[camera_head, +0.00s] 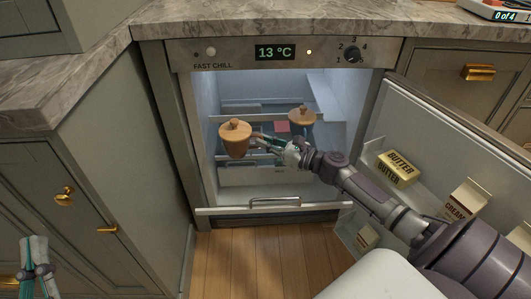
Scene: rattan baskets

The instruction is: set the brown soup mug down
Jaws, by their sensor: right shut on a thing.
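A brown soup mug (236,147) with a knobbed lid is upright at the front left of the open fridge. My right gripper (256,141) reaches in from the right and is shut on this mug at its right side. Whether the mug's bottom touches anything is not clear. A second, similar brown lidded mug (302,120) is further back and to the right inside the fridge. My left gripper (35,247) is at the lower left corner, away from the fridge, pointing up. Its fingers look close together, but I cannot tell whether it is shut.
The fridge (298,205) has a drawer-like front with a handle and a display reading 13 °C. Its door (405,125) stands open at the right, holding butter (397,167) and a cream carton (466,198). Grey cabinets (120,160) flank the left. My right arm crosses the opening.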

